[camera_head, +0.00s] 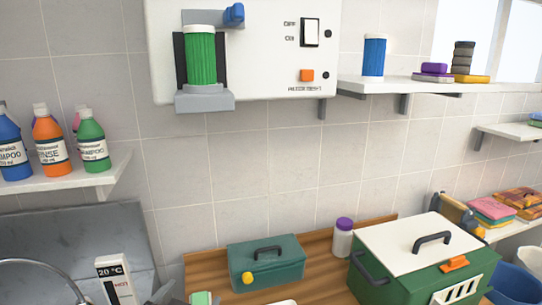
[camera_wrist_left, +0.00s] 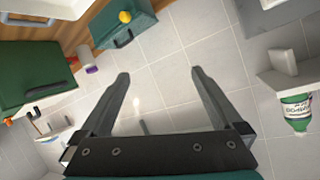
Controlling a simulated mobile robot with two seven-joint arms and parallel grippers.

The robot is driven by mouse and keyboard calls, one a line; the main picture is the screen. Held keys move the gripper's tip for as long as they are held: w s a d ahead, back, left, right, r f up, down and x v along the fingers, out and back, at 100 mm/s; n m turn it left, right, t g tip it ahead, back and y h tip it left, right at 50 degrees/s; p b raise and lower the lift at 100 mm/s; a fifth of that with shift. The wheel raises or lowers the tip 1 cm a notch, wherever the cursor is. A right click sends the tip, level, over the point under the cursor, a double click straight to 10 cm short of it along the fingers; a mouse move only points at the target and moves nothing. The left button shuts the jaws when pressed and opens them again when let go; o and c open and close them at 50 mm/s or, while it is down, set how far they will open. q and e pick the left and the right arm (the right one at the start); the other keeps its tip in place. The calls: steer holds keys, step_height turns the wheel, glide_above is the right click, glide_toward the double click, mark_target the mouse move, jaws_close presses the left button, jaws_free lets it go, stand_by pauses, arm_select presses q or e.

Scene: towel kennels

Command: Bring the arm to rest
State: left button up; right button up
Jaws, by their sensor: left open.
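My left gripper (camera_wrist_left: 160,76) is open in the left wrist view, with two dark fingers spread apart and nothing between them. Past the fingers I see tiled wall. In the head view only dark tips of my left gripper (camera_head: 168,293) show at the bottom edge, left of the teal box (camera_head: 266,262). My right gripper is in neither view.
A green crate with a white lid (camera_head: 425,245) and a purple-capped jar (camera_head: 343,238) stand on the wooden counter. Shampoo bottles (camera_head: 50,142) stand on the left shelf. A wall dispenser (camera_head: 245,50) holds a green canister (camera_head: 201,56). A thermometer (camera_head: 115,280) is lower left.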

arm_select(q)
steer(key=s+a+f+n+g, duration=0.1)
steer(key=s+f+g, duration=0.5)
steer(key=s, duration=0.6)
steer(key=s+f+n+g, duration=0.1)
steer(key=s+f+g, duration=0.3)
steer(key=s+f, duration=0.6)
step_height(320, 180, down, 28)
steer(key=s+g+b, duration=0.1)
steer(key=s+b, duration=0.1)
steer(key=b, duration=0.5)
steer(key=s+a+f+b, duration=0.1)
steer(key=s+f+b, duration=0.2)
steer(key=s+f, duration=0.5)
steer(key=s+a+f+g+b, duration=0.1)
steer(key=s+a+f+b, duration=0.1)
steer(key=s+f+b, duration=0.2)
steer(key=s+f, duration=0.3)
steer(key=f, duration=0.5)
steer(key=shift+s+f, duration=0.3)
steer(key=shift+s, duration=0.1)
